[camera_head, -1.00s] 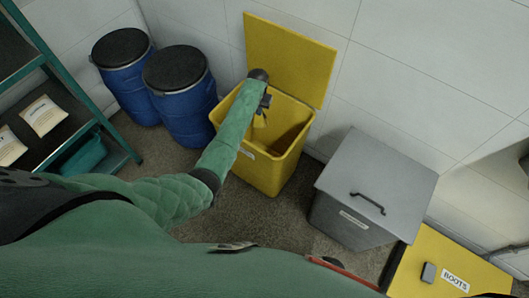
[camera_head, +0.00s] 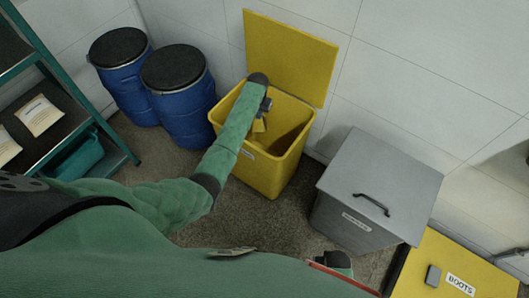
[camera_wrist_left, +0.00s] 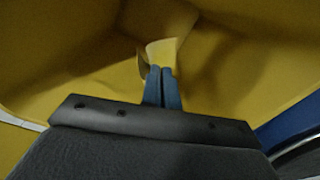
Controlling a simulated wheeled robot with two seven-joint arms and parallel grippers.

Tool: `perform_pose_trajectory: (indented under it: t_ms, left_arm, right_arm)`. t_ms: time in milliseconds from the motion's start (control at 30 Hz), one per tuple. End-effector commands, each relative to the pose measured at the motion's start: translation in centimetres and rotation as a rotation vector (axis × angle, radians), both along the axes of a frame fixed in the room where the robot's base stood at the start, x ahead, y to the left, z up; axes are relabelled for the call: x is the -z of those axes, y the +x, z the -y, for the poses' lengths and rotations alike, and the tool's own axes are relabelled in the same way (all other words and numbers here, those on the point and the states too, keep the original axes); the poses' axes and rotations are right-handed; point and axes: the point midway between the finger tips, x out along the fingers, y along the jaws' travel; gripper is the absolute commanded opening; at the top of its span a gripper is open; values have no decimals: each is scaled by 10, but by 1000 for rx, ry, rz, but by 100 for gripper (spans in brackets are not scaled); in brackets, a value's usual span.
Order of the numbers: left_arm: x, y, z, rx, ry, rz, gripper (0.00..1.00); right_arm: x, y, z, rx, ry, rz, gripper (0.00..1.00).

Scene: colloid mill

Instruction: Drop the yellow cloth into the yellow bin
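The yellow bin (camera_head: 262,172) stands against the wall with its yellow lid (camera_head: 290,55) raised. My left arm reaches over its rim, and my left gripper (camera_head: 263,112) points down into its opening. The yellow cloth (camera_head: 258,126) hangs below the gripper, inside the bin's mouth. In the left wrist view, the blue-grey fingers of my left gripper (camera_wrist_left: 162,75) are close together on the yellow cloth (camera_wrist_left: 163,50), with the bin's inner walls (camera_wrist_left: 70,60) all around.
Two blue drums (camera_head: 185,110) with black lids stand left of the bin. A grey lidded box (camera_head: 375,185) stands to its right, and a yellow box labelled BOOTS (camera_head: 440,255) is at the lower right. A green-framed shelf (camera_head: 110,135) is at the left.

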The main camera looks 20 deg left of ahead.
Motion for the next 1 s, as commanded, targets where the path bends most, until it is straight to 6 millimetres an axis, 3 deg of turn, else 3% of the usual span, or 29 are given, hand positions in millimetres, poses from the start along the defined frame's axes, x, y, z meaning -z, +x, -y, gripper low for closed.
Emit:
perform_pose_trajectory:
  t_ms: [167, 300, 500, 633, 867, 1000]
  left_arm:
    - [0, 0, 0, 0, 0, 0, 0]
    - [0, 0, 0, 0, 0, 0, 27]
    - [0, 0, 0, 0, 0, 0, 27]
    - [0, 0, 0, 0, 0, 0, 53]
    - [0, 0, 0, 0, 0, 0, 56]
    - [0, 0, 0, 0, 0, 0, 84]
  right_arm:
    - [0, 0, 0, 0, 0, 0, 36]
    - [1, -1, 0, 0, 0, -1, 36]
    - [1, -2, 0, 0, 0, -2, 36]
    - [1, -1, 0, 0, 0, -2, 36]
    - [1, -1, 0, 0, 0, -2, 36]
    - [0, 0, 0, 0, 0, 0, 36]
